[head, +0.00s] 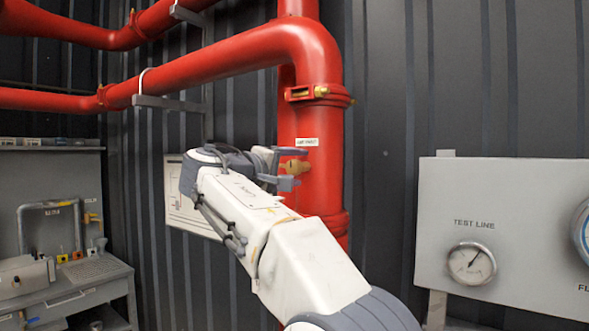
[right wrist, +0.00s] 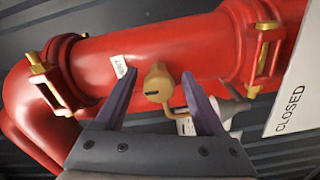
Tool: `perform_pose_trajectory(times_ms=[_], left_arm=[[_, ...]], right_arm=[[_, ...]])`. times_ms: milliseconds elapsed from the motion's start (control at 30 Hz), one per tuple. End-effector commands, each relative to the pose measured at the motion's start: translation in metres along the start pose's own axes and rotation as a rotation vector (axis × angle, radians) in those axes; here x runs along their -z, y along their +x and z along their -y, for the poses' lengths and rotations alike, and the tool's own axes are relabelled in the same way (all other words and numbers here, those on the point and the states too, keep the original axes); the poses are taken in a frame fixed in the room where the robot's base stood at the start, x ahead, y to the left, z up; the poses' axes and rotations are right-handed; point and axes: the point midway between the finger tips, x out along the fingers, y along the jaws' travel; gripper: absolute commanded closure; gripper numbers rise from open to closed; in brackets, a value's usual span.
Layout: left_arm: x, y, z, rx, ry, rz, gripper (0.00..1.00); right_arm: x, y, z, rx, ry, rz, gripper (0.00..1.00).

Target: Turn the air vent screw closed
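The air vent screw is a small brass fitting (head: 297,167) on the red vertical pipe (head: 316,205), just below a white label (head: 307,142). In the right wrist view the brass screw (right wrist: 157,82) shows a dark slot in its rounded face. My right gripper (head: 291,168) is open at the fitting, one finger above and one below it in the head view. In the right wrist view the screw lies between the two spread fingers (right wrist: 160,74), with gaps on both sides. I see no contact. My left gripper is not in view.
A grey gauge panel (head: 505,210) marked TEST LINE stands at the right. A workbench (head: 85,285) is at the left. In the wrist view a "CLOSED" sign (right wrist: 291,100), a small tag (right wrist: 186,126) and brass-bolted pipe clamps (right wrist: 262,52) are near the fingers.

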Motion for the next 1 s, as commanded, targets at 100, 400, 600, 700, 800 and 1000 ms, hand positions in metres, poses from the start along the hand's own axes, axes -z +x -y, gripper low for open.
perform_pose_trajectory(times_ms=[100, 400, 600, 700, 800, 1000], left_arm=[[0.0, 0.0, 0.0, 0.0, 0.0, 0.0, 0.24], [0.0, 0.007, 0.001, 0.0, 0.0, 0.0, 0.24], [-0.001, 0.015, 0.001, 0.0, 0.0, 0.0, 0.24], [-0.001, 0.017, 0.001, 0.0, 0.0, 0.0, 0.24], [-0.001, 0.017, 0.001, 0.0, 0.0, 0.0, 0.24], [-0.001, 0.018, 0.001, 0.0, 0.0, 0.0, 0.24]], right_arm=[[0.0, 0.0, 0.0, -0.001, -0.001, -0.001, 0.29], [0.001, -0.019, 0.001, -0.001, 0.001, -0.005, 0.29], [0.001, -0.06, 0.002, 0.0, -0.001, -0.006, 0.29], [0.001, -0.078, 0.002, 0.0, 0.0, -0.005, 0.29], [0.001, -0.092, 0.001, 0.0, 0.0, -0.004, 0.29], [0.0, -0.104, 0.0, -0.001, 0.0, -0.001, 0.29]])
